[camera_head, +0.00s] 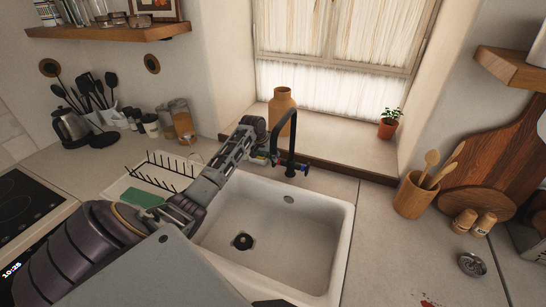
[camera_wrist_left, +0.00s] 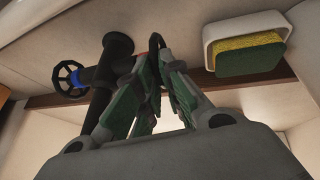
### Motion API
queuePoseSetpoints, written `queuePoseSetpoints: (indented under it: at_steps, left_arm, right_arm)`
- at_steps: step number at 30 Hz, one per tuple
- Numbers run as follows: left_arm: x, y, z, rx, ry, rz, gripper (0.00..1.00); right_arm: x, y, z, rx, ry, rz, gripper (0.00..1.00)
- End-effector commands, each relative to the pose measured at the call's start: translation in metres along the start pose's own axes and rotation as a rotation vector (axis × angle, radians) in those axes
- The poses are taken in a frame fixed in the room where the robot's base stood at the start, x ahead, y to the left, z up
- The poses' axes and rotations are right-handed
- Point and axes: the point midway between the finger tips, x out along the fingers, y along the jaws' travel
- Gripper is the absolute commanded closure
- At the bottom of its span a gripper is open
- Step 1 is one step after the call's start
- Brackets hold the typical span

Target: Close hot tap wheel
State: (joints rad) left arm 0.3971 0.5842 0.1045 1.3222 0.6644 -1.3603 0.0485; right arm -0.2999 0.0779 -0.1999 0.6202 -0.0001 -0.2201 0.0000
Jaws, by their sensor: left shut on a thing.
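The black tap (camera_head: 291,128) stands at the back edge of the white sink (camera_head: 346,225). Its cold wheel, marked blue (camera_head: 304,168), is on the right side; it also shows in the wrist view (camera_wrist_left: 69,78). My left gripper (camera_head: 268,158) reaches over the sink's back left corner to the tap's left side. In the wrist view my left gripper (camera_wrist_left: 155,66) is shut on the hot tap wheel (camera_wrist_left: 157,42), of which only a dark rim and a bit of red show between the fingers. My right gripper is out of view.
A tan vase (camera_head: 282,104) stands on the sill close behind the tap. A dish rack (camera_head: 160,173) is left of the sink, under my arm. In the wrist view a sponge in a white dish (camera_wrist_left: 212,50) lies beside the gripper. The sink basin is empty.

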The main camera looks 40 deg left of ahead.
Motion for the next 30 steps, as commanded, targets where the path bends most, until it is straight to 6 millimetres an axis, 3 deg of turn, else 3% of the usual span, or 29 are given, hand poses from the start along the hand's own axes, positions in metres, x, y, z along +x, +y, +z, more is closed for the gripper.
queuePoseSetpoints:
  at_steps: [11,12,16,30]
  left_arm:
    - [0.0006,0.0021,0.0002,0.001,-0.003,0.004,1.00]
    - [0.0005,0.0021,0.0001,0.001,-0.003,0.004,0.87]
    - [0.0004,0.0017,0.0000,0.000,-0.003,0.003,0.72]
    - [-0.0037,0.0002,-0.0004,-0.001,-0.001,0.001,0.72]
  right_arm:
    - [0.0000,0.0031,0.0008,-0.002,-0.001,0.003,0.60]
    - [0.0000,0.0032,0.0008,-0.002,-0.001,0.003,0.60]
    - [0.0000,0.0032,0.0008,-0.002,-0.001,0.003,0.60]
    - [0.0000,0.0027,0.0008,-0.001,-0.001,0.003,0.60]
